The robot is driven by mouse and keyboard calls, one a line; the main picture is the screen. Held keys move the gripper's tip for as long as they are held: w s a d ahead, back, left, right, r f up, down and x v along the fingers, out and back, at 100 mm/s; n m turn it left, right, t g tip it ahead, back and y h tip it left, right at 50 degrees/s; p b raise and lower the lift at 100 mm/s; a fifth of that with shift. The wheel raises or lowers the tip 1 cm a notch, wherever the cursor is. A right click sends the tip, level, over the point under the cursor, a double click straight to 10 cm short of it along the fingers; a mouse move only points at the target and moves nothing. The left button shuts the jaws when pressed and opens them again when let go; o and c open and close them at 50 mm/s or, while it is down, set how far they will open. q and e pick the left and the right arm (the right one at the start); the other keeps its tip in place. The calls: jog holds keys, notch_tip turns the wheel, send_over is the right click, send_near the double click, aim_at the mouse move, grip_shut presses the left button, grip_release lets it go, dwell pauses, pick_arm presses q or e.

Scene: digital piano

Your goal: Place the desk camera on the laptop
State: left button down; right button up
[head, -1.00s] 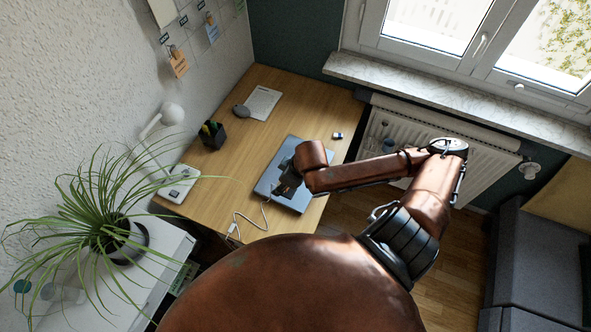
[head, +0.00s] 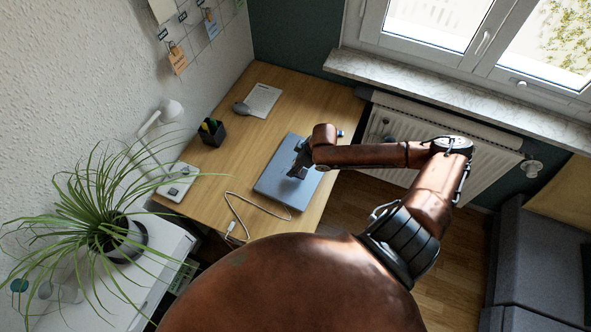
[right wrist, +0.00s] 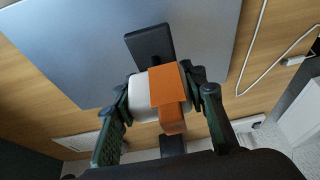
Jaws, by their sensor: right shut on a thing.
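The closed grey-blue laptop (head: 272,181) lies on the desk near its front right edge. It also shows in the right wrist view (right wrist: 75,45). My right gripper (head: 299,166) is over the laptop's right part. In the right wrist view, my right gripper (right wrist: 163,98) is shut on the desk camera (right wrist: 168,88), which has a white and orange body and a dark flat part lying over the laptop's surface. I cannot tell whether the camera touches the laptop. My left gripper is not in view.
A white cable (head: 238,213) curls on the desk beside the laptop. A pen cup (head: 212,133), a lamp (head: 170,112), a mouse (head: 241,107) and a paper sheet (head: 263,100) stand farther left and back. The desk (head: 300,95) has bare room behind the laptop.

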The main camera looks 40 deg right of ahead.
jog(key=shift+w+d+f, duration=0.3)
jog(key=shift+f, duration=0.1)
notch_tip(320, 180, down, 3)
jog(key=o, duration=1.5)
jog(key=shift+s, duration=0.1)
jog(key=shift+c, duration=0.2)
jog(key=p+v, duration=0.1)
jog(key=v, duration=1.1)
jog(key=shift+a, duration=0.1)
